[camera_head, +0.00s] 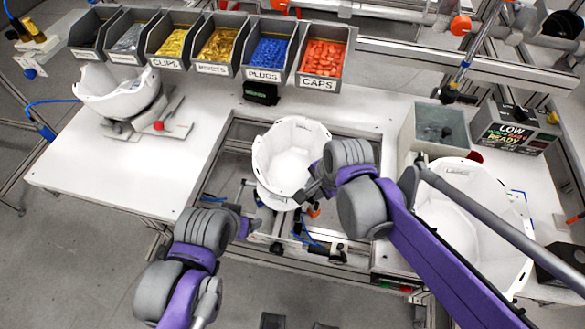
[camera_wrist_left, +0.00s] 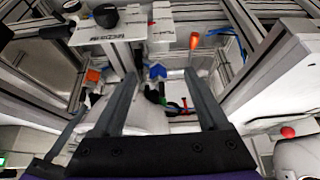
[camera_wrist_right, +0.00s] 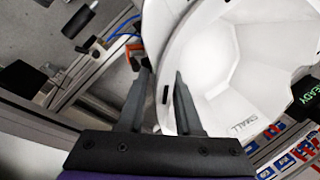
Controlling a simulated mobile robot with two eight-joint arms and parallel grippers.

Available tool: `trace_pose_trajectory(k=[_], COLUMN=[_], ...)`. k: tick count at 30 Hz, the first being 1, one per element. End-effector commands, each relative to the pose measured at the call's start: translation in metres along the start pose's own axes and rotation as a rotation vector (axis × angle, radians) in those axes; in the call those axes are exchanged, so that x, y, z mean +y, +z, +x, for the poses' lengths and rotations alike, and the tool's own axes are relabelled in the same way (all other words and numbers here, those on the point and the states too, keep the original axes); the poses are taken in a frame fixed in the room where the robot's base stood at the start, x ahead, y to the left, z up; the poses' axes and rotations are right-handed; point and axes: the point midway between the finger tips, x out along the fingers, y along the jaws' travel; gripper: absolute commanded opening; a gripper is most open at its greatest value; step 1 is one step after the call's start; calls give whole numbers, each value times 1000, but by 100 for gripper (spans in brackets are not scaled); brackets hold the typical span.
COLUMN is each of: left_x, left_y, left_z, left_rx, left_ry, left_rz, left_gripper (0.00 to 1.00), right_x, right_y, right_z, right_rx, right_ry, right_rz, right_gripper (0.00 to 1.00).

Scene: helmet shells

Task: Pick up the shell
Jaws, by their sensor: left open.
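A large white shell (camera_head: 465,215) sits at the right of the bench in the head view. A second white shell (camera_head: 290,155) stands in the middle frame, and a third (camera_head: 118,92) on a stand at left. My left gripper (camera_wrist_left: 160,72) is open and empty near the middle frame.
Bins of small parts (camera_head: 270,58) line the back of the bench. A grey box (camera_head: 435,128) and a READY sign box (camera_head: 515,130) stand behind the right shell. The white bench top (camera_head: 90,165) is bare at front left.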

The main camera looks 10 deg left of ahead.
Motion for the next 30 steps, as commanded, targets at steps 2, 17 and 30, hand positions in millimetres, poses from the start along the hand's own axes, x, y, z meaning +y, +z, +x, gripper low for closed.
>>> trace_pose_trajectory(k=[2, 17, 30], left_x=[0, 0, 0], left_y=[0, 0, 0], left_z=[0, 0, 0], left_rx=[0, 0, 0], left_ry=[0, 0, 0], left_rz=[0, 0, 0], left_gripper=[76, 76, 76], right_x=[0, 0, 0], right_y=[0, 0, 0], right_z=[0, 0, 0], right_rx=[0, 0, 0], right_ry=[0, -1, -1], right_rz=[0, 0, 0], right_gripper=[17, 0, 0])
